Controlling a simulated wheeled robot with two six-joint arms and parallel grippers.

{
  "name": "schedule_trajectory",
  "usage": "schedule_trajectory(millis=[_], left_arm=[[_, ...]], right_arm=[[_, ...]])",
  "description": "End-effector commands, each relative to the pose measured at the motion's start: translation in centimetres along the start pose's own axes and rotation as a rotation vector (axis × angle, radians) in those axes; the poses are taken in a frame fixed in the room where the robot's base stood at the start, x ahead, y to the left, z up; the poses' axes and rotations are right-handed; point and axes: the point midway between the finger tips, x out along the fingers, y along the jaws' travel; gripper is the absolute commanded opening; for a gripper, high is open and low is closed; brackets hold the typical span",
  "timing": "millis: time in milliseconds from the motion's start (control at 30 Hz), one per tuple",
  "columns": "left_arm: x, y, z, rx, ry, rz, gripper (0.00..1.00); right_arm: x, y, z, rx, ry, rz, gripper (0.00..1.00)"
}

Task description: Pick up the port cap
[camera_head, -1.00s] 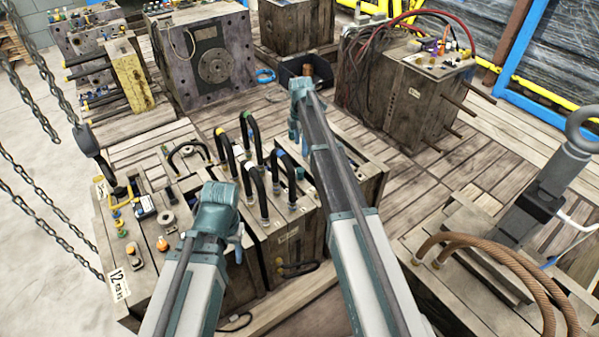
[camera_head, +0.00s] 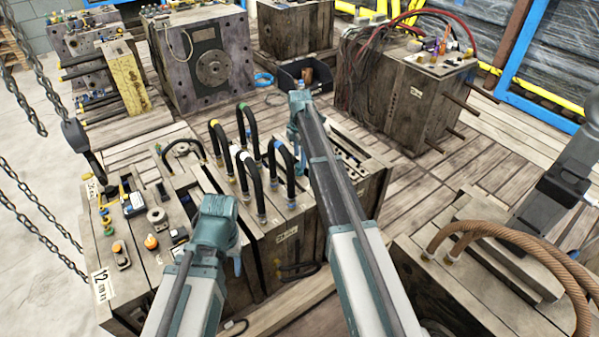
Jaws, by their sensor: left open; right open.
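I cannot tell for certain which part is the port cap. Small fittings lie on top of the near mould (camera_head: 284,240), among them an orange-topped cap (camera_head: 151,242), an orange piece on a dark base (camera_head: 120,256) and a grey ring (camera_head: 157,217). My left gripper (camera_head: 236,262) points down over the near mould's front, to the right of these fittings; its fingers are largely hidden by its wrist. My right gripper (camera_head: 299,158) hangs farther back, over the mould's far right part beside the hoses. Both are open, and I see nothing held.
Several black hose loops (camera_head: 250,130) stand up from the near mould between my grippers. A dark bin (camera_head: 290,75) with a brown item (camera_head: 307,76) stands behind. Chains (camera_head: 45,215) hang at the left. Brown hoses (camera_head: 500,232) arch at the right.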

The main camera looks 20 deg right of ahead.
Motion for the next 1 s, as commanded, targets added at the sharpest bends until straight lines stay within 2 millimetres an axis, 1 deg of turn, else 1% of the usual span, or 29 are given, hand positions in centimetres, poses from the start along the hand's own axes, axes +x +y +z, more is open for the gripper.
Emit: schedule_trajectory(millis=[167, 433, 533, 767, 867, 1000], left_arm=[[1.6, 0.1, -0.1, 0.0, 0.0, 0.0, 0.5], [4.9, 0.5, -0.3, 0.0, 0.0, 0.0, 0.5], [5.2, 0.5, -0.3, 0.0, 0.0, 0.0, 0.5], [5.0, 0.5, -0.3, 0.0, 0.0, 0.0, 0.5], [5.0, 0.5, -0.3, 0.0, 0.0, 0.0, 0.5], [5.0, 0.5, -0.3, 0.0, 0.0, 0.0, 0.5]], right_arm=[[1.6, 0.0, -0.1, 0.0, 0.0, 0.0, 0.75], [4.9, 0.0, -0.1, 0.0, 0.0, 0.0, 0.75], [5.3, 0.0, -0.1, 0.0, 0.0, 0.0, 0.75], [5.1, 0.0, -0.1, 0.0, 0.0, 0.0, 0.75], [5.1, 0.0, -0.1, 0.0, 0.0, 0.0, 0.59], [5.1, 0.0, -0.1, 0.0, 0.0, 0.0, 0.33]])
